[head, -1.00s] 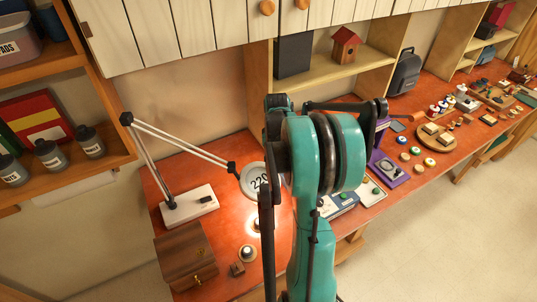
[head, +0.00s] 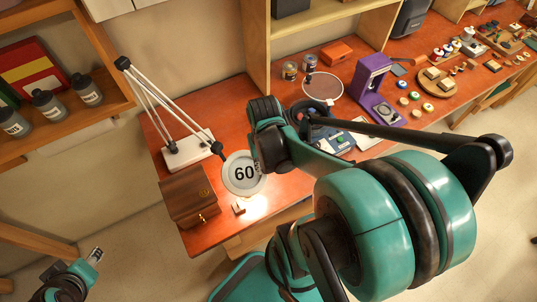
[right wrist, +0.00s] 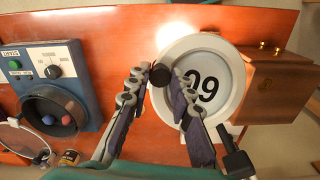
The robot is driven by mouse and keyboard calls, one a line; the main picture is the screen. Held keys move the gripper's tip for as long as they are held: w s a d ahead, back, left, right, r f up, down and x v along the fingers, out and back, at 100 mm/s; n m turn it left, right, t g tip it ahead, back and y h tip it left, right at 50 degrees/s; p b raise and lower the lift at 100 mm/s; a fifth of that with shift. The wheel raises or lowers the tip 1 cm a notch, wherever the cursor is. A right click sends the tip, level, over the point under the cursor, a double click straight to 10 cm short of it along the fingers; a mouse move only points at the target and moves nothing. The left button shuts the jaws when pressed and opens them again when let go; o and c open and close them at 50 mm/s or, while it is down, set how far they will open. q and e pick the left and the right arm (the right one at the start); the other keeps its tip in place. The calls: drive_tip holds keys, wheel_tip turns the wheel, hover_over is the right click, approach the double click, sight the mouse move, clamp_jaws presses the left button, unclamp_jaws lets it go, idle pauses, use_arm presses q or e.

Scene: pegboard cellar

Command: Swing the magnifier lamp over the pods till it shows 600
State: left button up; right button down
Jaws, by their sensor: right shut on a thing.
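The magnifier lamp's round white head (head: 236,186) hangs over the red bench at the end of its jointed arm, which rises from a white base (head: 187,151). Its face reads "60" in the head view; my right arm covers the right edge, so a further digit cannot be told. In the right wrist view the head (right wrist: 238,75) shows these figures upside down, partly behind a finger. My right gripper (right wrist: 156,80) is shut on the lamp's dark knob (right wrist: 160,74) at the rim. My left gripper (head: 94,255) is away from the bench; its jaws are unclear. I cannot make out the pods.
A blue device (right wrist: 50,88) stands on the other side of my right gripper. A purple frame (head: 371,88) stands farther right. A shelf with bottles (head: 48,108) is at left.

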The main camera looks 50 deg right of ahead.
drive_tip(key=shift+a, duration=0.1)
drive_tip(key=c, duration=1.3)
unclamp_jaws()
drive_tip(key=shift+c, duration=0.2)
drive_tip(key=shift+r, duration=0.1)
wheel_tip(320, 180, up, 12)
